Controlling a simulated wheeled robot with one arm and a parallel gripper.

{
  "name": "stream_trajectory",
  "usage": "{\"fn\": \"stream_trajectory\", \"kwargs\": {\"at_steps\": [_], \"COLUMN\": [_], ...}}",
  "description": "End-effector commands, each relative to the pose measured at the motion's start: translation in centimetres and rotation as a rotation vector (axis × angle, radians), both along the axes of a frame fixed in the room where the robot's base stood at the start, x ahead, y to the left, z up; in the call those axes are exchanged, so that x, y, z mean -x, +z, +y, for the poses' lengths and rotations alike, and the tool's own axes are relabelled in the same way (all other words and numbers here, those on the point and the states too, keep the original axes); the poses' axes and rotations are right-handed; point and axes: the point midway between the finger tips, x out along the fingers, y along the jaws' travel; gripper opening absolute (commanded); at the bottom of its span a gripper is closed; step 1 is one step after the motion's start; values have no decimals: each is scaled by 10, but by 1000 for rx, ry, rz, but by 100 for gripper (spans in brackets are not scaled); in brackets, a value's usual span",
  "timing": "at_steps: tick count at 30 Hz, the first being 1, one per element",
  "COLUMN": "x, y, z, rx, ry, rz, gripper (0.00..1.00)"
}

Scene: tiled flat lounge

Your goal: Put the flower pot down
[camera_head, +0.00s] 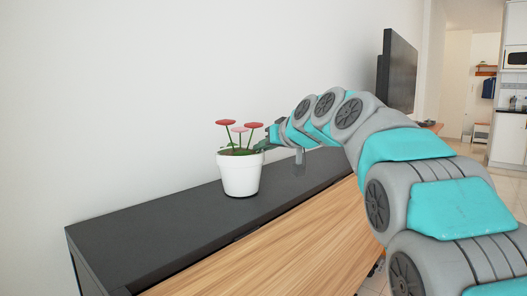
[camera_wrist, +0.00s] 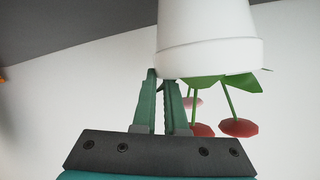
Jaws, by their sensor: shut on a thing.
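The flower pot (camera_head: 240,175) is white, with green leaves and red and pink flowers, and is upright over the dark top of the low cabinet (camera_head: 130,236). I cannot tell whether its base touches that top. My gripper (camera_head: 264,146) reaches in from the right and is shut on the pot's rim. In the wrist view the picture is upside down: the pot (camera_wrist: 208,45) is at the top, its flowers hang below, and the closed fingers of my gripper (camera_wrist: 166,85) meet the rim at its left part.
The cabinet has a wooden front (camera_head: 270,255) and a white wall behind. Its dark top is clear left of the pot. A small grey upright shape (camera_head: 300,160) shows under my wrist. A dark television (camera_head: 400,72) stands farther back on the right.

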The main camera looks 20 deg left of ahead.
Motion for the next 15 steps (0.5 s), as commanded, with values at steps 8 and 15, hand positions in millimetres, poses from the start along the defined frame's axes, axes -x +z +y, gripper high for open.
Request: {"fn": "stream_trajectory", "kwargs": {"at_steps": [8,15], "x": [0,0], "y": [-5,-4], "z": [0,0], "rx": [1,1], "ry": [0,0], "rz": [-1,-1], "gripper": [11,38]}}
